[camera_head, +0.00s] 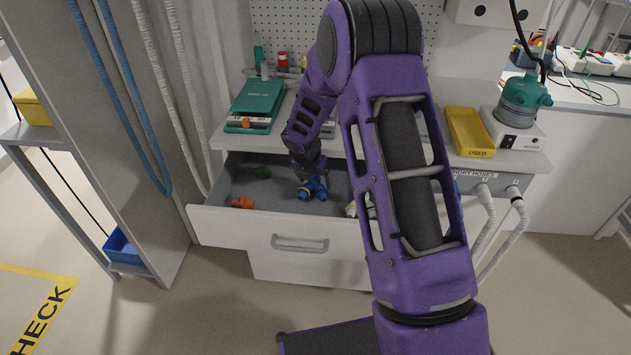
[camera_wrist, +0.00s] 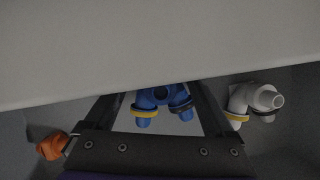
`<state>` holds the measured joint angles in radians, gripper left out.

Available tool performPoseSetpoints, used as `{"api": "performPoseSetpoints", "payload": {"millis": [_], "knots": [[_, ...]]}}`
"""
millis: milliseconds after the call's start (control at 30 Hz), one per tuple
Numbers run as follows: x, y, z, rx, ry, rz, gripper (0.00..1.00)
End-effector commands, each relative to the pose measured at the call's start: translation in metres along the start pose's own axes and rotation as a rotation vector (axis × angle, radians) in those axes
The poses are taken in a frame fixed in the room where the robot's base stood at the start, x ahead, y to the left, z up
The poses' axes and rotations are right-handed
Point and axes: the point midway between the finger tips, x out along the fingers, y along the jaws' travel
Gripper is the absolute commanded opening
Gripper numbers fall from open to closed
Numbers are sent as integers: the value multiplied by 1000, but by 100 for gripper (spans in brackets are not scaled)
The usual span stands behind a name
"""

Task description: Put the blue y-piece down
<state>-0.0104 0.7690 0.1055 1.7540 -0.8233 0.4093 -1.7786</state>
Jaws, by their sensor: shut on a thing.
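The blue y-piece (camera_head: 313,190) is at my gripper (camera_head: 308,178), inside the open drawer (camera_head: 335,206). In the wrist view the blue y-piece (camera_wrist: 160,96) sits between the two dark fingers of my gripper (camera_wrist: 160,92), which are shut on it. Its two short legs point toward the camera, one with a yellow ring and one with a dark ring. I cannot tell whether it touches the drawer floor. My arm hides part of the drawer's right side.
An orange piece (camera_head: 242,203) and a green piece (camera_head: 261,172) lie to the left in the drawer. A white piece (camera_wrist: 254,98) with a yellow ring lies to the right. The countertop (camera_head: 225,139) overhangs the drawer's back. A yellow tray (camera_head: 468,129) stands on it.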

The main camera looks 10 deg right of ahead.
Motion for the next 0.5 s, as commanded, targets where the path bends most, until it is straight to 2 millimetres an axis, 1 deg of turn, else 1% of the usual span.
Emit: {"api": "performPoseSetpoints", "payload": {"millis": [33,67,100,133,500], "knots": [[4,0,8,4,0,0,13],[5,0,11,3,1,0,13],[13,0,4,-2,3,-1,13],[14,0,4,-2,2,-1,13],[17,0,3,-1,1,0,13]]}}
